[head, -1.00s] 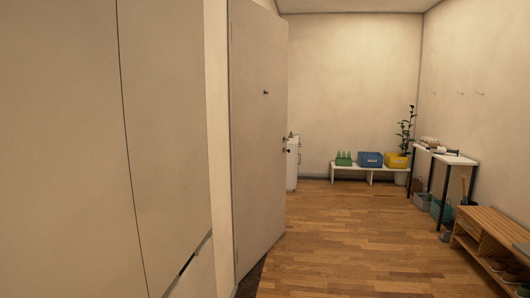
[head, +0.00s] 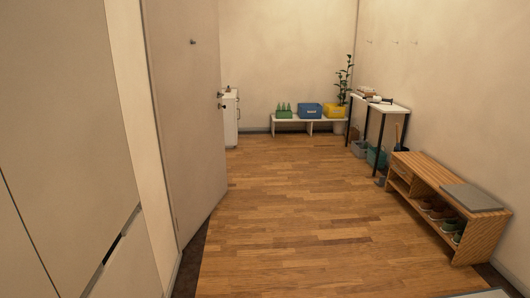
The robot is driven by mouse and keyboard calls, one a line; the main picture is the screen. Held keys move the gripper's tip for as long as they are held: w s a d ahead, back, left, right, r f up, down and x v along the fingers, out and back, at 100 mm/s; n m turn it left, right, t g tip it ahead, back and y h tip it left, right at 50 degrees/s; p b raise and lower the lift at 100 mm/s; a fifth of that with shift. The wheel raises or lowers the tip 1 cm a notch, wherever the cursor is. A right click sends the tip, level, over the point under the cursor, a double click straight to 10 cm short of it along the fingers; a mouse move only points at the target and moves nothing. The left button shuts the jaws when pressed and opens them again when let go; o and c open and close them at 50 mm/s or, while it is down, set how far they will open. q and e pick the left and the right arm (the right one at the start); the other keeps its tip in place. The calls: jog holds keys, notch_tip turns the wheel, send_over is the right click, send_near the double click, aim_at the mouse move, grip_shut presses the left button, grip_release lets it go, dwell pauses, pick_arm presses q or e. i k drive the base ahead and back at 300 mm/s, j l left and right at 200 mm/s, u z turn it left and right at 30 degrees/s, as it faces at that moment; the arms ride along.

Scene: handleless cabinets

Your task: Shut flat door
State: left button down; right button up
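The flat door (head: 188,120) is a tall plain beige panel left of centre in the head view. It stands open, swung into the room at an angle. A dark handle (head: 221,95) shows at its far edge, and a small dark knob or peephole (head: 193,42) sits higher on its face. Its near edge is beside the wall at the left. The doorway behind the panel is hidden. Neither of my grippers is in view, and nothing is seen touching the door.
Pale handleless cabinets (head: 65,130) fill the left side. A wooden shoe bench (head: 425,185) and a narrow side table (head: 385,104) line the right wall. A low white bench (head: 290,121) with boxes stands at the back. The wooden floor (head: 290,200) between is clear.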

aim_at(187, 75)
jog(key=i, duration=4.9)
